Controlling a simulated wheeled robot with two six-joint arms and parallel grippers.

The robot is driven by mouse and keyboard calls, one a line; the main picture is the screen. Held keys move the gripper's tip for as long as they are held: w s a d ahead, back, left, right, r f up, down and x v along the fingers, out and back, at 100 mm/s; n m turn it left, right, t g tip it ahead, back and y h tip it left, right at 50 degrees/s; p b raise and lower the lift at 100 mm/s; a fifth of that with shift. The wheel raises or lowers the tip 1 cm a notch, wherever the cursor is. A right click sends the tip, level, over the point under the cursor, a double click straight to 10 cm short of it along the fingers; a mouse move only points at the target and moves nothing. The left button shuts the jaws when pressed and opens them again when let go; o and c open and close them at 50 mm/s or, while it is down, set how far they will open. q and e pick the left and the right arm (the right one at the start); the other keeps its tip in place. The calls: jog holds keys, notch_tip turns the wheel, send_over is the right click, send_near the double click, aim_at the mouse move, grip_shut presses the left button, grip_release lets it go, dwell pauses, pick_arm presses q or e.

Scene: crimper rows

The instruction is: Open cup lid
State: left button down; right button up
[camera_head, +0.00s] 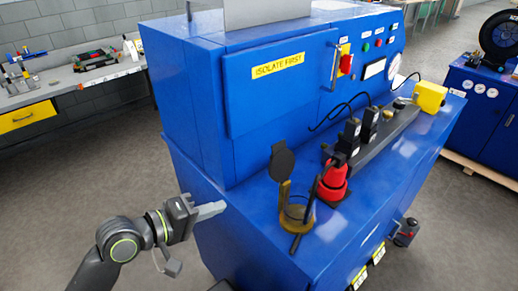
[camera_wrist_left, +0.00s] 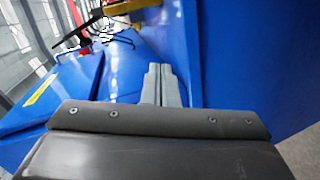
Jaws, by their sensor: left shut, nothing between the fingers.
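A brass-coloured cup (camera_head: 294,219) stands on the blue ledge of the machine in the head view. Its dark round lid (camera_head: 281,161) stands up above the cup's back left rim on a brass hinge post, so the cup's mouth shows uncovered. My left gripper (camera_head: 222,207) is shut and empty, to the left of the cup and clear of it, near the ledge's left edge. Its closed fingers (camera_wrist_left: 160,84) also show in the left wrist view, pointing along the blue machine. I cannot make out the cup clearly in the wrist view. My right gripper is not in view.
A red and black crimper-like device (camera_head: 333,182) stands just right of the cup, with a dark lever between them. A dark rail (camera_head: 385,130) with black blocks and a yellow box (camera_head: 430,96) extend farther right. The blue cabinet (camera_head: 280,90) rises behind.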

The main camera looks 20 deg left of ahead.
aim_at(278, 160)
pick_arm(q)
notch_tip(278, 160, up, 11)
jog(key=w+d+n+t+h, duration=0.1)
jog(key=w+n+h, duration=0.2)
jog(key=n+h, duration=0.15)
jog(key=p+x, duration=0.2)
jog(key=x, duration=0.8)
jog(key=shift+s+d+r+m+p, duration=0.25)
jog(key=shift+s+m+p, duration=0.1)
jog(key=d+m, duration=0.1)
jog(key=s+r+m+p, duration=0.1)
jog(key=shift+s+d+m+g, duration=0.1)
jog(key=shift+d+m+g, duration=0.2)
jog(key=shift+d+g, duration=0.1)
jog(key=shift+a+f, duration=0.1)
